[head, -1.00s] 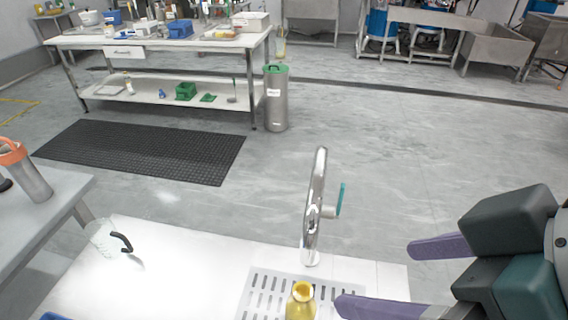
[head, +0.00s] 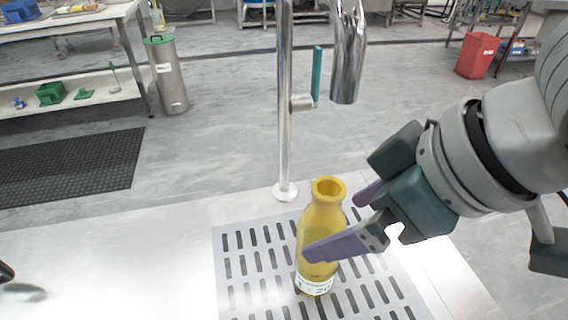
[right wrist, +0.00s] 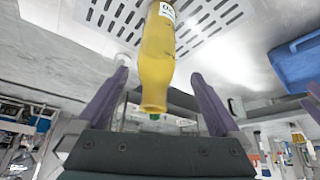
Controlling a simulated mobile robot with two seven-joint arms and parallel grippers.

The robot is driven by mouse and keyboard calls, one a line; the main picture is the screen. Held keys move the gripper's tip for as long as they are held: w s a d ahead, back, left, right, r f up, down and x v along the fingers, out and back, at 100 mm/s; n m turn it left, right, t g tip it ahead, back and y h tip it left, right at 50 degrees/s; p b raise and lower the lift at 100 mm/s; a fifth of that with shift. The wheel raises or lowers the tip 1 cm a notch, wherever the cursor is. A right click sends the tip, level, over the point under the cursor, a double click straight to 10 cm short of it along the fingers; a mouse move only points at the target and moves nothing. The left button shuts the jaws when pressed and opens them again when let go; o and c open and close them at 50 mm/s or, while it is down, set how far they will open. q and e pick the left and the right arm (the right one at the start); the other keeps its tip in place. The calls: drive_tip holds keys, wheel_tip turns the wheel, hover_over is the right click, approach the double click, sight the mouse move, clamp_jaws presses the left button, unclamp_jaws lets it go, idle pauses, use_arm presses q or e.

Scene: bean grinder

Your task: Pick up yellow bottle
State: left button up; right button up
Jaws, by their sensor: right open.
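The yellow bottle (head: 321,225) stands upright on the slotted metal drain plate (head: 232,290) in the head view, with a white label near its base. I see gaps on both sides of the bottle there.
A chrome faucet (head: 285,110) with a teal handle stands just behind the bottle, its spout (head: 347,60) hanging above and behind it. A blue container (right wrist: 297,62) shows in the right wrist view. The white counter left of the plate is largely clear.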

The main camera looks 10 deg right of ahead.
sight(340, 225)
drive_tip(key=x, duration=0.1)
drive_tip(key=b+x, duration=0.1)
drive_tip(key=x, duration=0.2)
drive_tip(key=shift+d+f+b, duration=0.3)
drive_tip(key=shift+f, duration=0.15)
drive_tip(key=shift+w+a+f, duration=0.2)
drive_tip(key=shift+w+f, duration=0.15)
drive_tip(key=shift+f, duration=0.1)
drive_tip(key=c, duration=1)
clamp_jaws()
drive_tip(key=shift+r, duration=0.1)
